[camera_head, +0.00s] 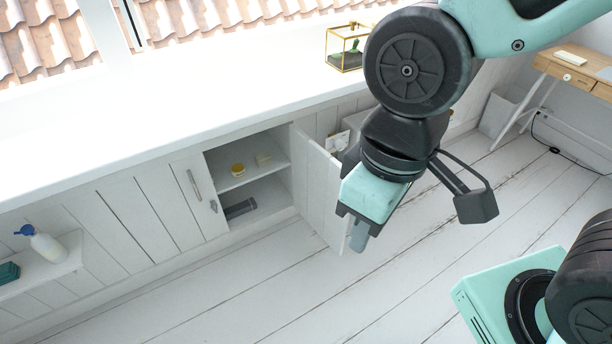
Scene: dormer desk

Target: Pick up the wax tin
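A small round yellow tin with a pale top (238,169), which looks like the wax tin, sits on the upper shelf of an open white cupboard (259,183) under the window ledge. My gripper (357,241) hangs over the floor to the right of the cupboard, in front of its open door (320,182) in the picture. It points down and is well apart from the tin. Its fingers overlap from this angle, so I cannot tell whether they are open or shut. I see nothing held.
A pale block (263,159) stands right of the tin, and a dark grey object (239,208) lies in the lower compartment. The open door stands between the cupboard and my gripper. A spray bottle (45,245) is on a shelf at left. Much white plank floor is clear.

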